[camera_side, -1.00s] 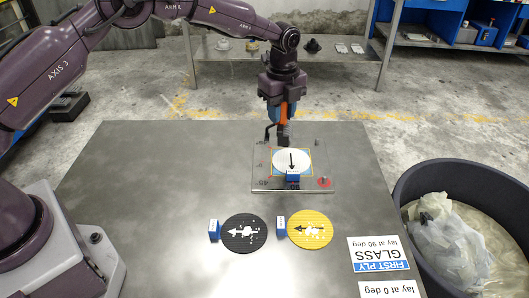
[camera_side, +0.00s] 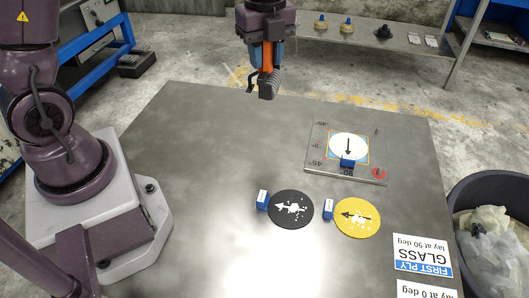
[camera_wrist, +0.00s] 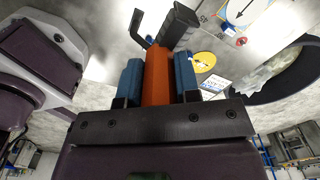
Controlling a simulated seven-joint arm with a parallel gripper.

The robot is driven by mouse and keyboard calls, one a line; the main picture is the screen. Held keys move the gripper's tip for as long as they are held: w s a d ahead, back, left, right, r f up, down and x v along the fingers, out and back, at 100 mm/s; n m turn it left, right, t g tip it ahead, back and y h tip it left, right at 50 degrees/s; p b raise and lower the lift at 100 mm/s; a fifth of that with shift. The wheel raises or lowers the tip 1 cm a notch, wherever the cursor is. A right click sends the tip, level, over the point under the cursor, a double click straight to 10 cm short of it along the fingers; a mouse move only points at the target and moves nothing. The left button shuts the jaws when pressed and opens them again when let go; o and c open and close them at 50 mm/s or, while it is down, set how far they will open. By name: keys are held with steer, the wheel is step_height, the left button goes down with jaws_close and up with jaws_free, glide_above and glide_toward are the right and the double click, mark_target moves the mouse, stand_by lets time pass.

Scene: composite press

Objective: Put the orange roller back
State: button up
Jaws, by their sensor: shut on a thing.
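The orange roller (camera_side: 267,57) has an orange handle and a dark grey roller head that hangs down below. My gripper (camera_side: 266,50) is shut on the handle between its blue fingers. It holds the roller above the far edge of the table, to the left of the square plate. In the wrist view the orange handle (camera_wrist: 157,75) stands upright between the two blue fingers, with the dark head and a bent dark rod beyond it. I cannot make out a holder for the roller in these views.
A square plate (camera_side: 316,150) with angle marks carries a white disc (camera_side: 345,140) and a blue block. A black disc (camera_side: 291,208) and a yellow disc (camera_side: 357,218) lie nearer, each beside a blue block. A bin (camera_side: 470,198) stands at right. The table's left is clear.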

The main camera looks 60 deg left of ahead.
steer(key=s+f, duration=0.5)
steer(key=s, duration=0.8)
steer(key=shift+w+f, duration=6.8)
steer(key=shift+f, duration=0.15)
steer(key=o, duration=1)
